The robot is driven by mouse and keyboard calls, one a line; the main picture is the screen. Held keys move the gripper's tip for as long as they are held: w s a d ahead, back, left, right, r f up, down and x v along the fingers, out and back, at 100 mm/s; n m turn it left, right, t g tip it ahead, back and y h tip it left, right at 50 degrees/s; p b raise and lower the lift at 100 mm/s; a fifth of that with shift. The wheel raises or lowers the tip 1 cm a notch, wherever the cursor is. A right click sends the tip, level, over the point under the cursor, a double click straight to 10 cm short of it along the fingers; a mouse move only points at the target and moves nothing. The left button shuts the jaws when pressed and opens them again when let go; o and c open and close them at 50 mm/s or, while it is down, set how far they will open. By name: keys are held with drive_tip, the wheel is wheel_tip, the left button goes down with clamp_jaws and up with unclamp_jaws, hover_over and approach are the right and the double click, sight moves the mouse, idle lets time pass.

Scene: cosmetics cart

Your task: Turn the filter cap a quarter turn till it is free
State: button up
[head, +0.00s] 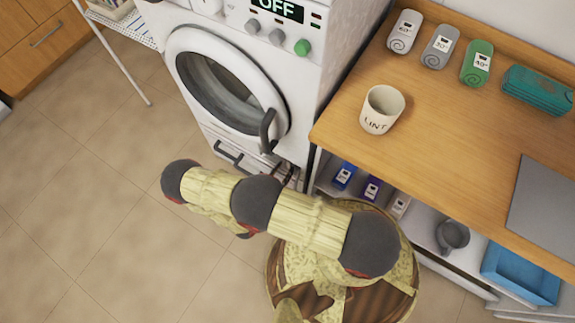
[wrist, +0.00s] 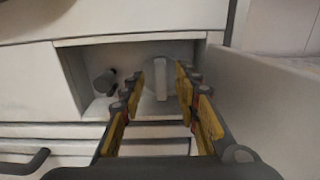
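The filter cap (wrist: 161,80) shows in the wrist view as a pale upright grip bar inside a recess low on the white washing machine (head: 320,55). My gripper (wrist: 160,76) is open, with one yellow-padded finger on each side of the bar. A gap shows between the bar and each finger; I cannot tell how deep the fingertips reach. The cap's round edge is hard to make out. In the head view my arm covers the front of the recess, so the cap is hidden there.
A grey knob (wrist: 105,82) sits in the recess, left of the cap. A dark handle (wrist: 25,162) lies below left. A pale panel (wrist: 275,100) stands close on the right. The washer door (head: 228,82) is shut. A LINT cup (head: 381,110) stands on the wooden counter (head: 445,125).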

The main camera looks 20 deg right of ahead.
drive_tip(key=shift+b+x, duration=0.3)
drive_tip(key=shift+x, duration=1.15)
drive_tip(key=shift+c, duration=0.2)
drive_tip(key=c, duration=0.8)
